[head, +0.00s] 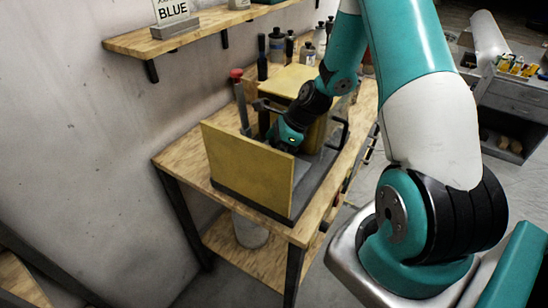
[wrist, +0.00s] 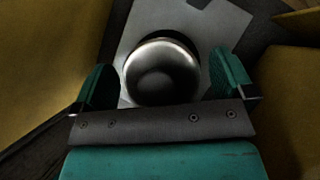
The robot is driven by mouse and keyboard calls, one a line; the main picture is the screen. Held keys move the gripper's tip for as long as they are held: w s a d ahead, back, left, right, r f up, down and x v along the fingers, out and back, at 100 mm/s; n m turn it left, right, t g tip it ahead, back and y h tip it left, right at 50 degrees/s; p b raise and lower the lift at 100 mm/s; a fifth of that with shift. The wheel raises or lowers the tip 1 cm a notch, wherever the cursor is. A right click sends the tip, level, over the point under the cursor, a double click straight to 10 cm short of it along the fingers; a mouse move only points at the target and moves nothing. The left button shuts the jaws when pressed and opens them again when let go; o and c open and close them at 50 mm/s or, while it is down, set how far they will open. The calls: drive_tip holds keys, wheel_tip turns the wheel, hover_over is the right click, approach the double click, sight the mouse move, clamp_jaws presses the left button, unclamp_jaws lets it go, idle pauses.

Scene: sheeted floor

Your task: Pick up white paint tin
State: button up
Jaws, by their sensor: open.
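My gripper (wrist: 162,64) is open in the wrist view, with one teal finger on each side of a round, shiny metallic object (wrist: 162,78). I cannot tell whether this object is the white paint tin. In the head view my gripper (head: 272,136) is between two yellow panels on the workbench, and the object is hidden. A pale grey-white cylindrical container (head: 250,231) stands on the bench's lower shelf.
The front yellow panel (head: 245,168) and the rear one (head: 293,80) flank my gripper. A red-topped post (head: 238,88) stands at its left. Bottles (head: 277,44) line the back of the workbench (head: 178,158). A wall shelf (head: 190,35) is above.

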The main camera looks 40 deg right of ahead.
drive_tip(key=c, duration=1.5)
drive_tip(key=shift+o, duration=0.2)
